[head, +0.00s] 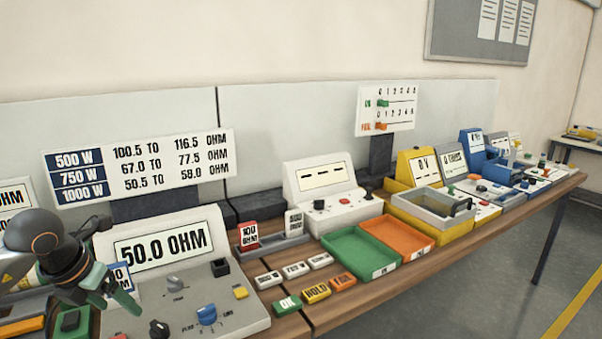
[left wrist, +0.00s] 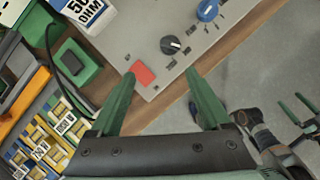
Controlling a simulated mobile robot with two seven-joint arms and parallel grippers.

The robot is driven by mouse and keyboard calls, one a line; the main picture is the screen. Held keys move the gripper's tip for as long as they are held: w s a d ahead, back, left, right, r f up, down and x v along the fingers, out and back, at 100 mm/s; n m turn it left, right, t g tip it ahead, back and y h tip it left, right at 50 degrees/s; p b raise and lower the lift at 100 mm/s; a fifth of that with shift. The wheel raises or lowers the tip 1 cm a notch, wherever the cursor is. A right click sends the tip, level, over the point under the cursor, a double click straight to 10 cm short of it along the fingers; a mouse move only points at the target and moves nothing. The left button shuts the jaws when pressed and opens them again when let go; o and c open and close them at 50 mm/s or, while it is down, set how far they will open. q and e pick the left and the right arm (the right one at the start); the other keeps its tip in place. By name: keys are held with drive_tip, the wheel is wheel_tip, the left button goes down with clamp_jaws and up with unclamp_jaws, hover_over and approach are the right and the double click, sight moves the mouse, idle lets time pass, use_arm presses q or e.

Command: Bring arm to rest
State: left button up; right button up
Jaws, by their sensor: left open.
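My left gripper (head: 122,298) is at the lower left of the head view, in front of the large meter with the 50.0 OHM display (head: 160,245). In the left wrist view its two green fingers (left wrist: 161,76) are spread with nothing between them. Beyond the fingertips lies the meter's grey panel (left wrist: 150,35), with a red button (left wrist: 140,73), a black knob (left wrist: 170,45) and a blue knob (left wrist: 207,10). My right gripper (left wrist: 297,108) shows at the right edge of the left wrist view, over the floor, its green fingers apart. It is not in the head view.
A green tray (head: 346,262) and an orange tray (head: 397,241) sit mid-bench. OK, HOLD and other labelled blocks (head: 316,291) lie in front. A smaller meter (head: 320,178) stands behind. Yellow-labelled pieces (left wrist: 38,140) fill a holder at left in the wrist view. The floor (head: 450,290) beyond the bench edge is clear.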

use_arm(q)
drive_tip(key=s+d+f+m+g+h, duration=0.1)
drive_tip(key=d+f+h, duration=0.25)
drive_tip(key=d, duration=0.45)
drive_tip(key=s+d+f+m+g+h, duration=0.15)
drive_tip(key=d+h, duration=0.25)
drive_tip(key=d, duration=0.4)
drive_tip(key=s+d+r+n+t+h+p, duration=0.25)
drive_tip(key=d+n+t+h, duration=0.25)
drive_tip(key=d+n+h, duration=0.55)
drive_tip(key=a+f+n+t+y, duration=0.6)
drive_tip(key=f+n+t+y, duration=0.4)
drive_tip(key=n, duration=0.8)
drive_tip(key=s+a+f+n+g+y, duration=0.2)
drive_tip(key=s+f+n+g+y, duration=0.4)
drive_tip(key=s+f, duration=1)
drive_tip(key=f+n+g+p, duration=0.1)
drive_tip(key=n+g, duration=0.1)
drive_tip(key=n, duration=0.1)
drive_tip(key=shift+s+a+f, duration=0.25)
drive_tip(key=shift+a+f, duration=0.05)
drive_tip(key=shift+f, duration=0.1)
use_arm(e)
drive_tip(key=r, duration=0.3)
drive_tip(key=shift+w+r, duration=0.3)
drive_tip(key=shift+w, duration=0.05)
